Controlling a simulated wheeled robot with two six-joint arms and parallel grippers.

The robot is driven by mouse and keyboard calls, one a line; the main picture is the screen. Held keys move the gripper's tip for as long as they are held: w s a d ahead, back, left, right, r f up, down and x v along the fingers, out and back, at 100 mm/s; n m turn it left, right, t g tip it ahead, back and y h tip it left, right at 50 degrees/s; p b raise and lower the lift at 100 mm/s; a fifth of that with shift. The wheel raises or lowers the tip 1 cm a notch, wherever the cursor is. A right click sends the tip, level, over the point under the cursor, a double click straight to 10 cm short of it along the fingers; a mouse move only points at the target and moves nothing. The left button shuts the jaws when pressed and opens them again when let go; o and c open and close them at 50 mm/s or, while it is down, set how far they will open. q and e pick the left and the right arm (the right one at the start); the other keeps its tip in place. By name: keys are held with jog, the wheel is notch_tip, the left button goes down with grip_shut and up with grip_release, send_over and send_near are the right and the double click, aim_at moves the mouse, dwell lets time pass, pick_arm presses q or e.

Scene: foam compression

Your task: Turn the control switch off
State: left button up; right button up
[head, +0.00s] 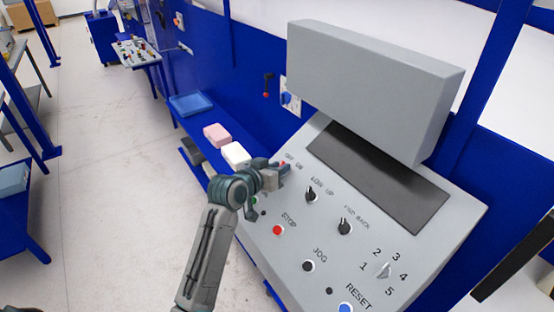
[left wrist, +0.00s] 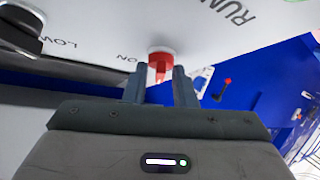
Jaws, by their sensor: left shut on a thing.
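The grey control panel (head: 300,262) stands at the right in the head view, with labelled knobs and buttons. My left gripper (head: 284,168) is at the panel's upper left corner, by the OFF/ON label. In the left wrist view, the left gripper (left wrist: 160,88) is shut on the control switch (left wrist: 160,62), a red and white knob on the panel face. In the head view the gripper mostly hides the switch, so its exact setting cannot be told. My right gripper is not in view.
A LOW/UP knob (head: 311,195), a red STOP button (head: 278,230) and a blue RESET button (head: 345,307) sit nearby on the panel. A grey box (head: 370,85) overhangs the dark screen (head: 380,175). Pink (head: 217,135) and white (head: 236,154) foam blocks lie on the blue bench.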

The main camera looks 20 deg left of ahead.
pick_arm(q)
jog(key=shift+d+n+y+p, duration=0.15)
jog(key=shift+n+y+p, duration=0.15)
jog(key=shift+n+y, duration=0.9)
jog(key=shift+n, duration=0.4)
jog(key=o, duration=0.6)
jog(key=shift+o, duration=0.2)
jog(key=shift+s, duration=0.1)
jog(key=b+v, duration=0.4)
jog(key=v, duration=0.6)
jog(key=shift+s, duration=0.4)
